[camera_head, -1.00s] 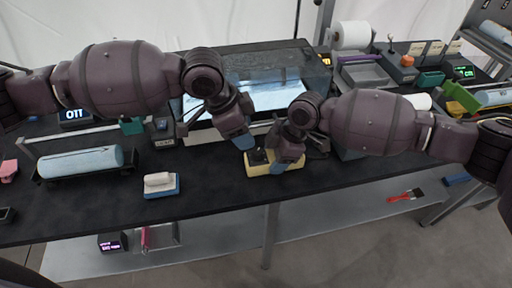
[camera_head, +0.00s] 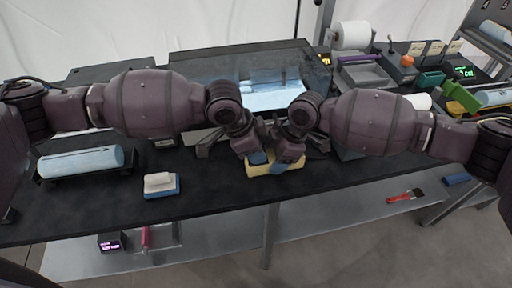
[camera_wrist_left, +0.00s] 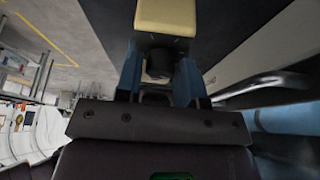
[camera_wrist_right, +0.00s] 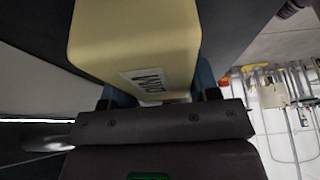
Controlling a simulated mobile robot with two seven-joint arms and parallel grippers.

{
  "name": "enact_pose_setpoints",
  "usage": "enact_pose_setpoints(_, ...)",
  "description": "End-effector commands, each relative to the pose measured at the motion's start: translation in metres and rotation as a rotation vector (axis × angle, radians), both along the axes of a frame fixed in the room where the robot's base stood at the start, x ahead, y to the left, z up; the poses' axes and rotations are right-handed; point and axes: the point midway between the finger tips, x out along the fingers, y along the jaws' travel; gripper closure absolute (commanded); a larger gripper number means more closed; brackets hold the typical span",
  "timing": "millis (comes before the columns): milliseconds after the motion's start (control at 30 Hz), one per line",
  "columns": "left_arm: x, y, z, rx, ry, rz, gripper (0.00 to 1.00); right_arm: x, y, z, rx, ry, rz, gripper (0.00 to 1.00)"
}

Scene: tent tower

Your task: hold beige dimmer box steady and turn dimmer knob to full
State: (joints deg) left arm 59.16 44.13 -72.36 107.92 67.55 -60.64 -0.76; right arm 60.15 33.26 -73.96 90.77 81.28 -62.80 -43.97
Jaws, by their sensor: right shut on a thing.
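The beige dimmer box (camera_head: 259,170) sits near the front edge of the black bench, partly hidden by both my grippers. My right gripper (camera_head: 280,165) is shut on the box. In the right wrist view the beige box (camera_wrist_right: 135,40) fills the space between the blue fingers, with a white label (camera_wrist_right: 150,82) on its side. My left gripper (camera_head: 256,157) is at the box's left part. In the left wrist view the black dimmer knob (camera_wrist_left: 158,65) lies between its blue fingers, which stand apart with a small gap around it. The knob's setting cannot be read.
A clear-walled tank (camera_head: 275,85) stands behind my grippers. A blue-and-white block (camera_head: 161,185) and a pale blue roll on a black cradle (camera_head: 80,163) lie to the left. The bench between block and box is clear.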

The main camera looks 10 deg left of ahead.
Motion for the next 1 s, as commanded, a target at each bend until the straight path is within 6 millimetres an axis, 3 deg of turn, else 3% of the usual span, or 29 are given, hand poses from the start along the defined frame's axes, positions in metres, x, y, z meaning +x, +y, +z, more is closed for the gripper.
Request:
enact_pose_setpoints(33, 0.0001, 0.0001, 0.0002, 0.0, 0.0, 0.0, 0.72, 0.0001, 0.0001, 0.0004, 0.0, 0.0, 0.0, 0.72)
enact_pose_setpoints(200, 0.0002, 0.0002, 0.0004, 0.0, -0.001, 0.0, 0.96, 0.0001, 0.0001, 0.0004, 0.0, 0.0, 0.0, 0.72)
enact_pose_setpoints(1000, 0.0008, 0.0002, 0.0003, 0.001, -0.001, -0.138, 0.96, -0.0001, 0.0, 0.0001, 0.0, 0.0, 0.0, 0.72)
